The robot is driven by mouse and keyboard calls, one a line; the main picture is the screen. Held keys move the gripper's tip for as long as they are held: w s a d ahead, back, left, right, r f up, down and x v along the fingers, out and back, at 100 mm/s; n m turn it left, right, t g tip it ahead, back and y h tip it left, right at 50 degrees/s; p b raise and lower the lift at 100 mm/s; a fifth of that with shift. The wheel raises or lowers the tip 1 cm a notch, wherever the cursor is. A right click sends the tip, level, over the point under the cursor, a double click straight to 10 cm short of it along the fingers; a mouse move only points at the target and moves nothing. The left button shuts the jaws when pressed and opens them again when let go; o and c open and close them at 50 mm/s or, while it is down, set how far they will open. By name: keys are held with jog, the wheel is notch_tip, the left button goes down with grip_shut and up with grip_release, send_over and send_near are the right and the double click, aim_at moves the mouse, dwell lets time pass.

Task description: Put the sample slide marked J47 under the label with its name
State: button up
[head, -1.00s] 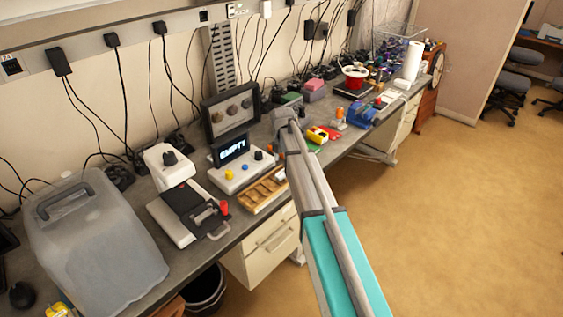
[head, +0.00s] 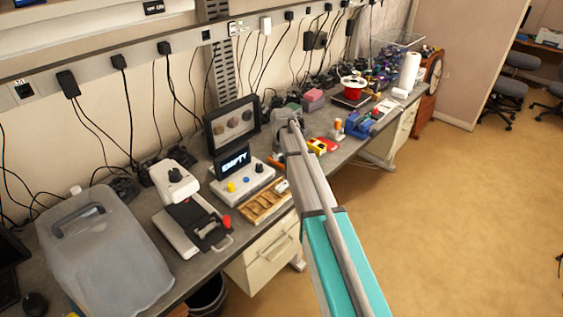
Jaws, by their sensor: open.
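No sample slide marked J47 and no name label can be read at this distance. A wooden tray (head: 262,203) with compartments lies at the bench's front edge, left of my arm. A small pale object (head: 282,186) sits at its right end; I cannot tell what it is. Behind the tray stands a white console with knobs (head: 243,178) and a screen reading EMPTY (head: 234,161). My arm reaches up from the bottom over the bench. Its far end is above the bench, right of the console. The fingers of my gripper cannot be made out.
A microscope-like device (head: 177,215) with a red knob stands left of the console. A large translucent container (head: 105,250) is further left. A dark frame with three round samples (head: 232,121) stands behind. Colored items clutter the bench to the right. The floor (head: 450,210) at right is clear.

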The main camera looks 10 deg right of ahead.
dwell(0.7)
jog(key=s+m, duration=2.5)
jog(key=s, duration=0.4)
jog(key=shift+a, duration=0.15)
